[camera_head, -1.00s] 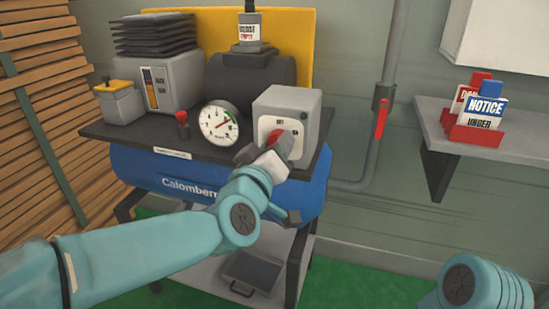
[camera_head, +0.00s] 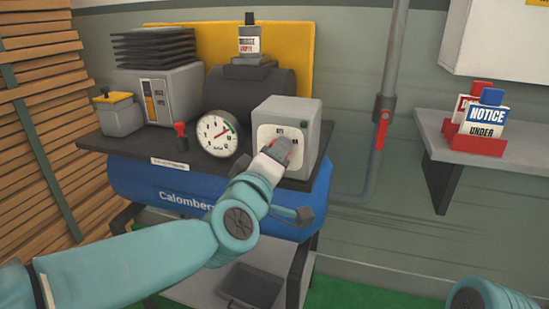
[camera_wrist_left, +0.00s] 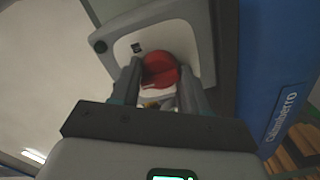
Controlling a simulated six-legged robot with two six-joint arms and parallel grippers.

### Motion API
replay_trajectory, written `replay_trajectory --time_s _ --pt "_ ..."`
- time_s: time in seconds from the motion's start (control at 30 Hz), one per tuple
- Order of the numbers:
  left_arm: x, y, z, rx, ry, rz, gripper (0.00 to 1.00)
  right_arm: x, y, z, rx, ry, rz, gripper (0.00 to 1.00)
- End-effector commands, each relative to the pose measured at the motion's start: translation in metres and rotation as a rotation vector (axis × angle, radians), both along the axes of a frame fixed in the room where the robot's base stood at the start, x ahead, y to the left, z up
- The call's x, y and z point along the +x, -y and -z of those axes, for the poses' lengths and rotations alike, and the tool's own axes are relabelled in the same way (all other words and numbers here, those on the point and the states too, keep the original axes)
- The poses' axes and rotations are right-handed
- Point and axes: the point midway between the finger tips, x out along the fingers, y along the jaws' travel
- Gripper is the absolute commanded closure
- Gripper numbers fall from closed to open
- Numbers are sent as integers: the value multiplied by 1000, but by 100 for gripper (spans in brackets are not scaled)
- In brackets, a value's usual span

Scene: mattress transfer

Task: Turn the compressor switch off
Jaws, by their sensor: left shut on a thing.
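The compressor (camera_head: 150,186) has a blue tank under a dark top plate. A grey switch box (camera_head: 305,133) with a pale faceplate stands at the right end of that plate. Its red rotary switch (camera_head: 288,148) is partly hidden by my left gripper (camera_head: 277,156) in the head view. In the left wrist view the red switch (camera_wrist_left: 160,69) sits between the two fingers of my left gripper (camera_wrist_left: 157,80), which is shut on it. The switch's exact angle and the faceplate lettering are too blurred to read. My right gripper is not in view.
A pressure gauge (camera_head: 218,134) and a small red-knobbed valve (camera_head: 181,138) stand left of the switch box. A wall pipe with a red-handled valve (camera_head: 381,130) is to the right.

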Motion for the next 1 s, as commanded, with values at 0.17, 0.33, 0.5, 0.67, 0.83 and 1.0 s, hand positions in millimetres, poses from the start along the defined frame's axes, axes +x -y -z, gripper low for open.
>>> replay_trajectory --time_s 0.17,0.33,0.5,0.67,0.83,1.0 --pt "0 1 0 0 -1 2 85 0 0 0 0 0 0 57" --pt "0 1 0 1 -1 2 30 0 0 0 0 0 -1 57" --pt "0 0 0 1 0 1 30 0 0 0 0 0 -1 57" --pt "-7 -2 -1 0 2 1 30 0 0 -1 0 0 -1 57" --pt "-39 -12 -3 1 3 2 30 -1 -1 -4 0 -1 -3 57" --pt "-83 -27 -3 1 3 3 30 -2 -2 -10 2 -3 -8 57"
